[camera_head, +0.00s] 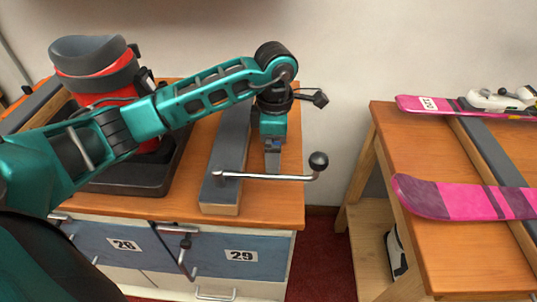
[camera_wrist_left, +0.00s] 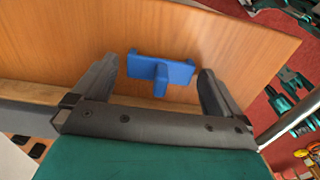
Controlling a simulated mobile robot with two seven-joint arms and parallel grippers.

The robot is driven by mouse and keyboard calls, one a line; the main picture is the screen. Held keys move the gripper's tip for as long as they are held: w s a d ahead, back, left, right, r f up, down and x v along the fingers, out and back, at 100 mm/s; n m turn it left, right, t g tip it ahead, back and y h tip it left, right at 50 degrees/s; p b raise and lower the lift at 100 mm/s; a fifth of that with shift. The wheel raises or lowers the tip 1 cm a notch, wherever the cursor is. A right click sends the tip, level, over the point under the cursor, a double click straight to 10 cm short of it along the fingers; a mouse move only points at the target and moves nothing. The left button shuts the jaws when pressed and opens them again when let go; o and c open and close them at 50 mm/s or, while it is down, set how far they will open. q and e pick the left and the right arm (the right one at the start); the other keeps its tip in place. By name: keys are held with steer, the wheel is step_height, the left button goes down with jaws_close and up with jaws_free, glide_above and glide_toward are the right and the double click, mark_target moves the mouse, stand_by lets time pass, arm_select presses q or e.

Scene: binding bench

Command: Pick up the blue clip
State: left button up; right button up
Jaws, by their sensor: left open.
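The blue clip (camera_wrist_left: 172,72) lies on the wooden bench top in the left wrist view, between and just beyond the tips of my left gripper's fingers. It has a wide bar and a short stem pointing toward the palm. My left gripper (camera_wrist_left: 158,82) is open, with one finger on each side of the clip and no visible contact. My right gripper is in neither view.
A grey-topped bar (camera_head: 225,165) stands close left of the gripper. A metal lever (camera_head: 265,177) with a black knob (camera_head: 319,162) crosses in front. A red and grey boot (camera_head: 95,75) stands left. Pink skis (camera_head: 460,198) lie on another bench right, across a gap.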

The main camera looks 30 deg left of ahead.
arm_select(q)
steer(key=shift+d+f, duration=0.1)
steer(key=shift+c, duration=0.2)
steer(key=c, duration=0.9)
steer(key=shift+c, duration=0.2)
